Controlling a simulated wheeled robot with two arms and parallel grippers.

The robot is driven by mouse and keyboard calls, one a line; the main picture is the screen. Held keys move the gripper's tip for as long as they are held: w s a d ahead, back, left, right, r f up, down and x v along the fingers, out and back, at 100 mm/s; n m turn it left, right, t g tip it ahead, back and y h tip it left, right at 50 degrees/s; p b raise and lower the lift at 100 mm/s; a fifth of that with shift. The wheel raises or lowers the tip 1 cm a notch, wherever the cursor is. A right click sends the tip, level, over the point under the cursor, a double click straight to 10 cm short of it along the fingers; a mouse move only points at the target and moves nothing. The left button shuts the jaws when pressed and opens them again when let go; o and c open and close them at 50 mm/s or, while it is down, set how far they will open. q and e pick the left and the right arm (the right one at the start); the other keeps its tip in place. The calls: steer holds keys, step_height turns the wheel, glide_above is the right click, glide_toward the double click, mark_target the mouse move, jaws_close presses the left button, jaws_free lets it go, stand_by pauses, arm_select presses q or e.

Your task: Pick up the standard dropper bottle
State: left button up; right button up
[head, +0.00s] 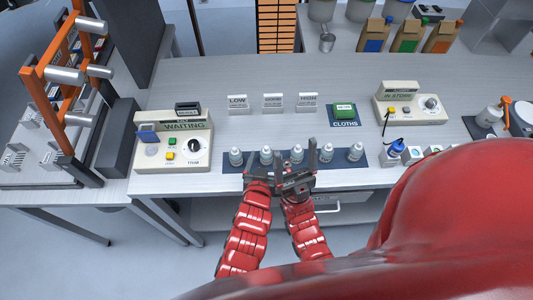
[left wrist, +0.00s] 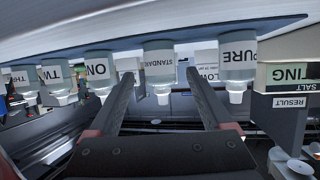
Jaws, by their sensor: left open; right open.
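The standard dropper bottle (left wrist: 159,64) is a small pale bottle with a white cap, labelled STANDARD. In the left wrist view, which is upside down, it shows between the fingertips of my open left gripper (left wrist: 159,80). I cannot tell whether the tips reach beside it or stop short. In the head view the bottle (head: 266,154) is second from left in a row on a dark blue mat (head: 229,168), with my left gripper (head: 264,165) just in front. My right gripper (head: 297,168) is open and empty close beside, in front of the middle bottle.
The PURE bottle (left wrist: 238,62) and the ONE bottle (left wrist: 98,70) flank it closely. More bottles stand to the right in the head view. A WAITING device (head: 174,140) stands left of the mat. Small signs (head: 273,103) stand behind, with clear table between.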

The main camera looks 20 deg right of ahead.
mark_target(267, 151)
arm_select(q)
steer(key=shift+p+x, duration=1.5)
steer(key=shift+x, duration=0.75)
steer(key=shift+w+d+f, duration=0.15)
steer(key=shift+w+f, duration=0.25)
steer(key=shift+w, duration=0.05)
jaws_close()
